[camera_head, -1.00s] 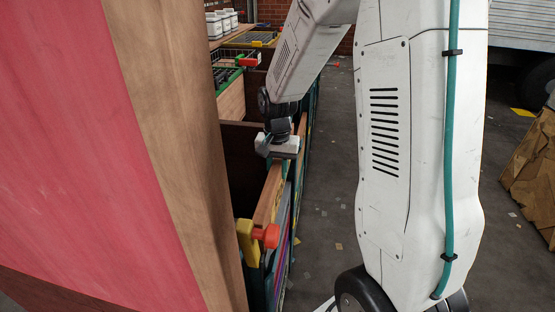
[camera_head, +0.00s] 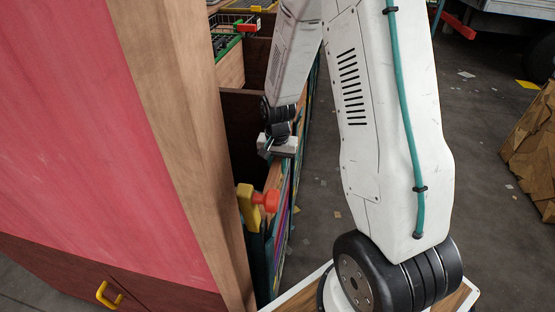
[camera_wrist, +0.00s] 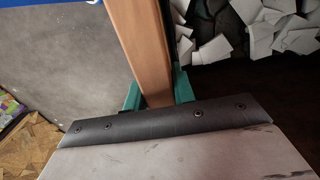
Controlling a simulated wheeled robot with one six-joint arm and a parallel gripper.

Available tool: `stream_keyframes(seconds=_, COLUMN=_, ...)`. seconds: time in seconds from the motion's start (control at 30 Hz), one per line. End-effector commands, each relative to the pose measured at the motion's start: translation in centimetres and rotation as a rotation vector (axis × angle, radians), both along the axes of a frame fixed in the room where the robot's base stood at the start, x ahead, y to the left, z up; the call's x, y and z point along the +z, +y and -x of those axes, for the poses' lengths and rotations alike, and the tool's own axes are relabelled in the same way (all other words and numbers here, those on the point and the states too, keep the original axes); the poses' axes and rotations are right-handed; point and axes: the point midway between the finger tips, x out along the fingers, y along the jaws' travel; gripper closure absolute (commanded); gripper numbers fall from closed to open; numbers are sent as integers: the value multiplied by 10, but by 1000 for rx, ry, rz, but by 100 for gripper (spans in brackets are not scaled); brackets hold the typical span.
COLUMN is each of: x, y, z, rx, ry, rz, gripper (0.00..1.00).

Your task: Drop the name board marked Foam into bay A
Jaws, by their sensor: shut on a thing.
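My gripper (camera_wrist: 158,92) has its teal fingers on either side of a brown wooden bar (camera_wrist: 143,45) in the wrist view and is shut on it. I cannot tell whether this bar is a board or the rim of a wall. In the head view my gripper (camera_head: 278,152) is small and low, over a wooden rim (camera_head: 273,178) along the row of bins; its fingers are hidden there. No lettering shows, so I cannot pick out the board marked Foam or bay A.
A large pink panel with a wooden edge post (camera_head: 170,130) fills the left. White scraps (camera_wrist: 240,45) lie right of the bar in the wrist view. Open floor (camera_head: 320,215) lies right of the bins.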

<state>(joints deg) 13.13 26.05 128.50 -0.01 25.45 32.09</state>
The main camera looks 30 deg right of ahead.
Motion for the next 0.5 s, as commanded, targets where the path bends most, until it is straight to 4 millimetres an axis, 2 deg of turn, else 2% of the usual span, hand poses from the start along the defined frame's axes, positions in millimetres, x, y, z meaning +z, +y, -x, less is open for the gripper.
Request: stream_keyframes(seconds=0.5, x=-4, y=0, z=-1, rx=0, ry=-1, rz=0, gripper=100)
